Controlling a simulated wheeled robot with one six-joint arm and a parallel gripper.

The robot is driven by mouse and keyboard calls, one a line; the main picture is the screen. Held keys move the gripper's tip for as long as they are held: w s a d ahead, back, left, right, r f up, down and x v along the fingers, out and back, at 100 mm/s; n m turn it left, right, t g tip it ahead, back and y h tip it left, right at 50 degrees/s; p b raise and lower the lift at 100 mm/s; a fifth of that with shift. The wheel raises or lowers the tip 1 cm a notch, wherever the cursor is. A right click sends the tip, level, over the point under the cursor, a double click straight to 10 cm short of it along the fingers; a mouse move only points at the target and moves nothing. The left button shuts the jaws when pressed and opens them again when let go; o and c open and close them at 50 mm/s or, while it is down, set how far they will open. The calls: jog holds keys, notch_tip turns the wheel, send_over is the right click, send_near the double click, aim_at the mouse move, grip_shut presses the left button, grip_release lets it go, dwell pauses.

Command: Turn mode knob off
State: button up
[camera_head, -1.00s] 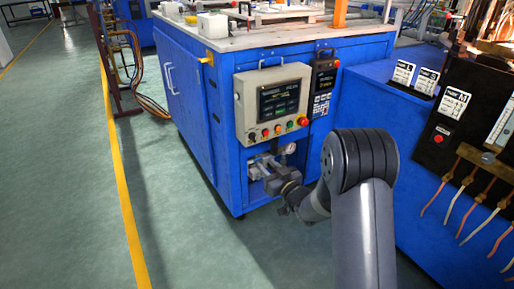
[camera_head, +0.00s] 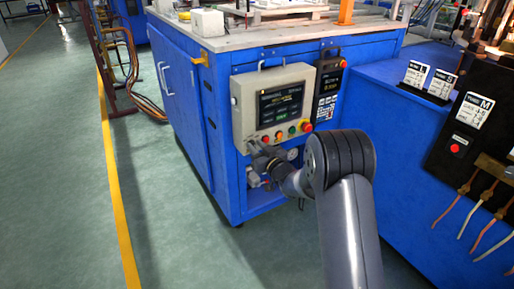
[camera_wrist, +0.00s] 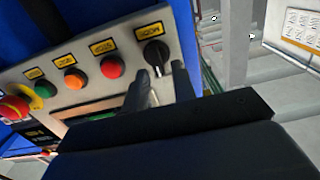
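The black mode knob (camera_wrist: 156,53) is at the right end of the row on the control panel (camera_wrist: 60,58) in the wrist view, under a yellow label. A light pointer mark on it faces toward my fingers. My gripper (camera_wrist: 160,82) is open, its two dark fingers pointing at the knob, one to each side of its lower edge. I cannot tell whether they touch it. In the head view, my gripper (camera_head: 256,148) is at the lower left corner of the control panel (camera_head: 243,110), and the knob is hard to make out there.
Beside the knob are a red button (camera_wrist: 112,66), an orange button (camera_wrist: 75,79), a green button (camera_wrist: 45,90) and a red emergency stop (camera_wrist: 14,108). A dark keypad unit (camera_head: 327,85) hangs right of the panel. A gauge (camera_head: 292,154) sits in the recess below.

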grip_shut()
jog(key=shift+f+n+b, duration=0.1)
jog(key=shift+n+b, duration=0.2)
jog(key=shift+b, duration=0.1)
jog(key=n+b, duration=0.2)
jog(key=b, duration=0.1)
jog(key=n+b, duration=0.3)
jog(key=a+n+b, duration=0.1)
jog(key=n+b, duration=0.2)
jog(key=shift+s+f+b, duration=0.2)
jog(key=shift+s+b, duration=0.1)
jog(key=shift+b, duration=0.1)
jog(key=shift+n, duration=0.3)
jog(key=shift+o, duration=0.9)
grip_release()
